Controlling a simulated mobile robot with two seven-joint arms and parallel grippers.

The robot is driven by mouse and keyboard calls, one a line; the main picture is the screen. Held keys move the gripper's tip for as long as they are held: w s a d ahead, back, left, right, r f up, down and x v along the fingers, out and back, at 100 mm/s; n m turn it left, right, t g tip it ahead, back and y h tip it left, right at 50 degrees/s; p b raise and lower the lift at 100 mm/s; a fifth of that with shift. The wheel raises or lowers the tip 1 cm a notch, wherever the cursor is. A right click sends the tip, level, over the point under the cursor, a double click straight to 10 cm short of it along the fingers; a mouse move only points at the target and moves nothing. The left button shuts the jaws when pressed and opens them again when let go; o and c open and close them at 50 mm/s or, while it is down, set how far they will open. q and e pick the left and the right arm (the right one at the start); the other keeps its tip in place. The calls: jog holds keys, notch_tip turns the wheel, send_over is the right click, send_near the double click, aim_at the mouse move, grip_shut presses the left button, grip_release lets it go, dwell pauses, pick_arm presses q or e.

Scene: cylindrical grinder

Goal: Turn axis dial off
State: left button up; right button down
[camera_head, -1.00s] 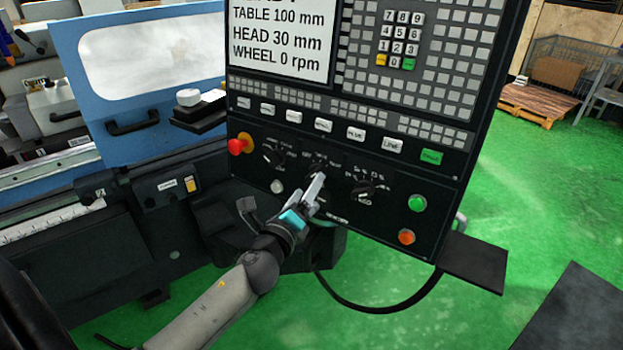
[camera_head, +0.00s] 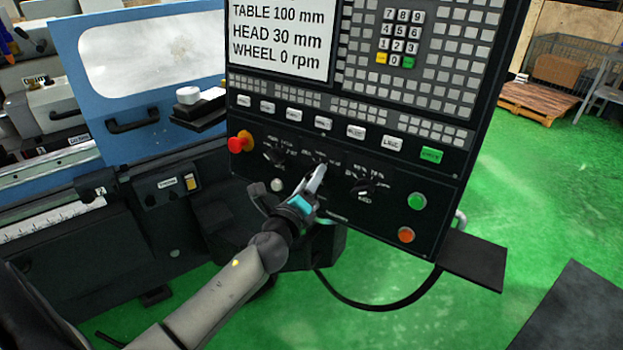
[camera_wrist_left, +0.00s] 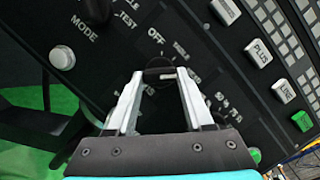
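The axis dial (camera_wrist_left: 160,70) is a small dark knob on the black control panel, in the upper middle of the left wrist view. The labels OFF and TABLE are printed beside it. My left gripper (camera_head: 316,180) reaches up to the panel from below and hides most of the dial in the head view. In the left wrist view its two pale fingers (camera_wrist_left: 160,77) stand apart, with the dial between or just beyond their tips. Contact with the dial is not clear. The dial's pointer direction cannot be read. My right gripper is not in view.
The mode dial (camera_head: 275,156) and a red emergency knob (camera_head: 240,142) are left of my gripper. Another dial (camera_head: 364,188) is close on the right. Green (camera_head: 416,201) and orange (camera_head: 406,235) buttons lie farther right. A row of white keys is above. A cable hangs below the panel.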

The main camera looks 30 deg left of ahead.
pick_arm(q)
grip_shut()
jog(key=n+p, duration=0.2)
jog(key=r+n+g+p, duration=0.1)
jog(key=n+p, duration=0.1)
jog(key=n, duration=0.1)
jog(key=shift+y, duration=0.3)
jog(key=n+g+p, duration=0.1)
jog(key=n+p, duration=0.3)
jog(key=shift+r, duration=0.1)
jog(key=n+g+p, duration=0.1)
jog(key=n, duration=0.2)
jog(key=shift+w, duration=0.1)
jog(key=shift+n+g+h, duration=0.4)
jog(key=shift+n+h, duration=0.2)
jog(key=shift+n, duration=1.1)
